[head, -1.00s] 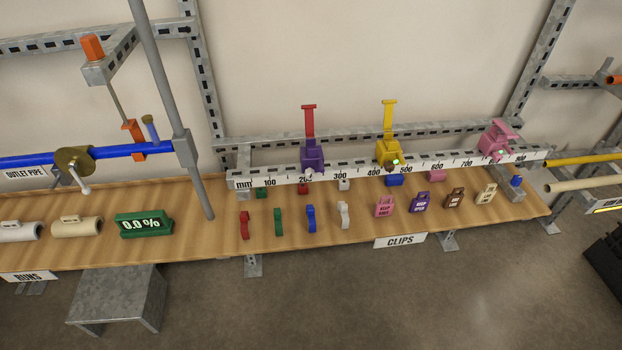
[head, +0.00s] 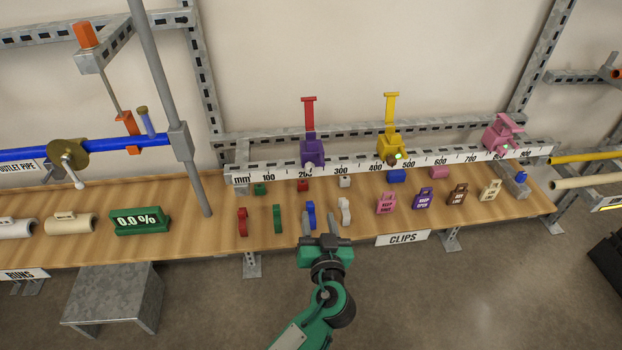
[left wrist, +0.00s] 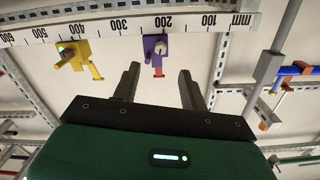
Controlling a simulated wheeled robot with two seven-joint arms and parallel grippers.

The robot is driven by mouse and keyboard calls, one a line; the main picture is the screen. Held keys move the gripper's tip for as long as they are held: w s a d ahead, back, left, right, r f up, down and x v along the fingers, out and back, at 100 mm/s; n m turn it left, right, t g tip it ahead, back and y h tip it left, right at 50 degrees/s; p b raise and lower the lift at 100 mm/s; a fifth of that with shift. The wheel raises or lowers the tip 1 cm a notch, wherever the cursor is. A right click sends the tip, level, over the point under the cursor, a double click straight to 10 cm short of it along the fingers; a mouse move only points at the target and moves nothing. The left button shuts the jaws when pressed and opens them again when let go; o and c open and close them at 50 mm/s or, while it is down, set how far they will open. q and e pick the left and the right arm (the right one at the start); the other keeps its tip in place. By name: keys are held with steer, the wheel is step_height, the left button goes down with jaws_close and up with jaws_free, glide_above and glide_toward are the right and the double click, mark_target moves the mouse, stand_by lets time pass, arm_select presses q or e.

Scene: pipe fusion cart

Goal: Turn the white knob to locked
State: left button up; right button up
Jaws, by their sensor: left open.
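A purple clamp (head: 312,148) with a raised red lever stands on the white millimetre rail near the 200 mark. A small pale, whitish knob (head: 311,165) is on its front. In the left wrist view, which is upside down, the purple clamp (left wrist: 153,48) and its pale knob (left wrist: 161,47) show beyond the fingertips, roughly between them. My right gripper is in neither view.
A yellow clamp (head: 392,147) with a lit green lamp and a pink clamp (head: 500,135) stand farther right on the rail (head: 345,169). Several clips and tags lie on the wooden bench (head: 260,215) below. A grey post (head: 170,80) rises at left.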

arm_select(q)
steer(key=r, duration=0.1)
steer(key=p, duration=0.3)
glide_toward(310, 173)
steer(key=w, duration=0.5)
steer(key=w+p, duration=0.1)
steer(key=w, duration=0.1)
steer(key=shift+a+r, duration=0.1)
steer(key=shift+a, duration=0.3)
steer(key=shift+w+a, duration=0.1)
steer(key=shift+w, duration=0.55)
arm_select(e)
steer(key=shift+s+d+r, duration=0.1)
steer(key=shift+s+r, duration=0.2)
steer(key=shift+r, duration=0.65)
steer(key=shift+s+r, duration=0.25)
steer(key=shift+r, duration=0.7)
arm_select(q)
steer(key=shift+c, duration=0.2)
jaws_close()
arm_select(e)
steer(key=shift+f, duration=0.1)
